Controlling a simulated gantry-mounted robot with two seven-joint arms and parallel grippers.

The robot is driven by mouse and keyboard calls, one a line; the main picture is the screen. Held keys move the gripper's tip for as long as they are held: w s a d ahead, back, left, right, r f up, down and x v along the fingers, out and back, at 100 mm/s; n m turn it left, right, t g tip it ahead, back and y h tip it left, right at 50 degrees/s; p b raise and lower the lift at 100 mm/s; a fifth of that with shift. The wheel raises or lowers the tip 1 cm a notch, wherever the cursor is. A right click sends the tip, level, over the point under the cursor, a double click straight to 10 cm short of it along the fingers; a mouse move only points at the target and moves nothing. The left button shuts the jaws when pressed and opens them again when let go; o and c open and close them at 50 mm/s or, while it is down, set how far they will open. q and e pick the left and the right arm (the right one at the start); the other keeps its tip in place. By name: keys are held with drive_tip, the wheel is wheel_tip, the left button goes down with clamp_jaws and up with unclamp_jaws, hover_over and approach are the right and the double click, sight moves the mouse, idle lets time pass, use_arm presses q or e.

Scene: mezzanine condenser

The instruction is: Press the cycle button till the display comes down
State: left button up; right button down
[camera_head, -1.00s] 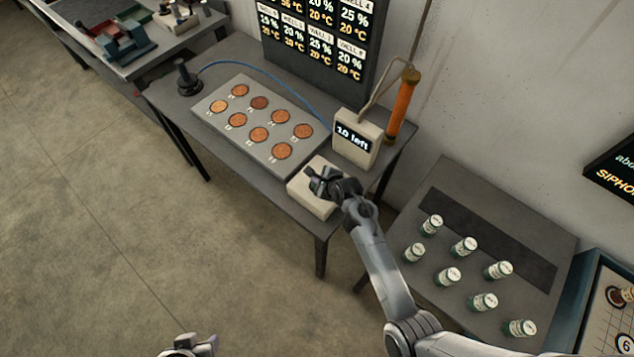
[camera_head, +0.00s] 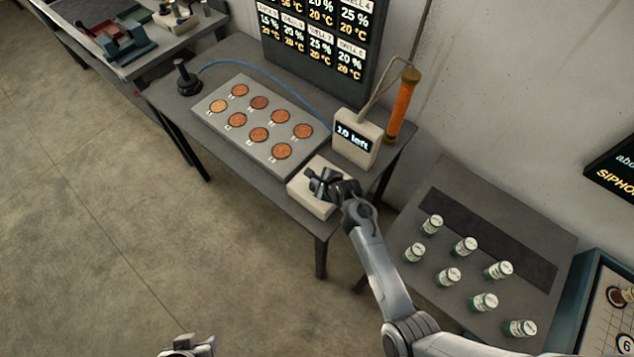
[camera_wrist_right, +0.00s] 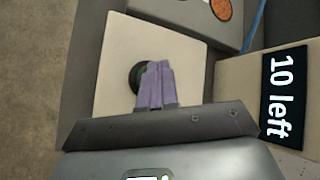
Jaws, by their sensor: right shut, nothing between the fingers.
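The cycle button is a dark round knob (camera_wrist_right: 138,77) on a pale beige box (camera_head: 305,199), at the table's near right corner. My right gripper (camera_head: 318,178) is over this box. In the right wrist view its purple fingers (camera_wrist_right: 155,68) are shut together, empty, with their tips over the button and hiding part of it. I cannot tell whether they touch it. The display (camera_head: 353,139) is a lit panel on a second beige box behind; in the right wrist view it reads "10 left" (camera_wrist_right: 282,94). My left gripper (camera_head: 190,346) shows only partly at the bottom edge.
A grey plate (camera_head: 222,121) with several copper discs lies left of the button box. A blue cable, an orange cylinder (camera_head: 402,107) and a readings board (camera_head: 318,45) are behind. A lower table at right holds several small cans (camera_head: 465,246).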

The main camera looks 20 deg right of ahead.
drive_tip(key=shift+f, duration=0.55)
idle(0.6)
drive_tip(key=shift+r, duration=0.1)
drive_tip(key=shift+r+p, duration=0.3)
drive_tip(key=shift+r, duration=0.05)
drive_tip(key=shift+r+p, duration=0.55)
drive_tip(key=shift+p, duration=0.05)
drive_tip(key=shift+r, duration=0.15)
